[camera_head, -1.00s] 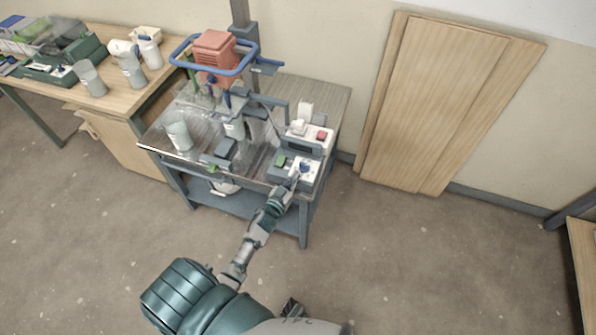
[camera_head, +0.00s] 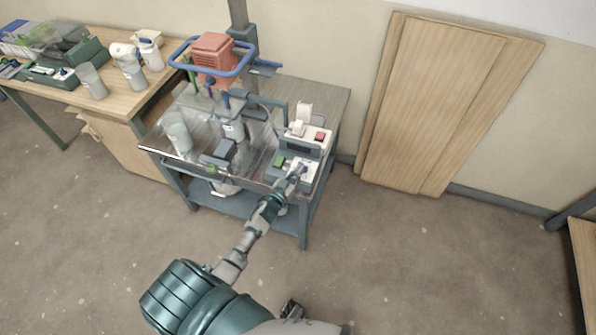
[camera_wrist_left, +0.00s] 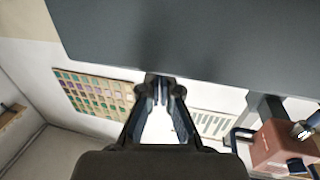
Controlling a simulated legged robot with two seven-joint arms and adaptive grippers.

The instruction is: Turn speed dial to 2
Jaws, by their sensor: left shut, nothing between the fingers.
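The control box (camera_head: 310,176) with the dial sits at the front right corner of the mixer table, with a pale top face and a green button (camera_head: 279,160). The speed dial is a small dark blue spot on that face, largely covered by my gripper; its setting cannot be read. My left gripper (camera_head: 297,171) is at the dial, seemingly against it. In the left wrist view its fingers (camera_wrist_left: 160,82) meet at the tips, with nothing between them, close below a dark grey surface (camera_wrist_left: 200,40). My right gripper does not show.
The mixer's red motor (camera_head: 213,52) with its blue ring guard stands over the table. A white box with a red button (camera_head: 320,136) is behind the dial. A translucent cup (camera_head: 177,132) stands at the left. Wooden boards (camera_head: 440,100) lean on the wall.

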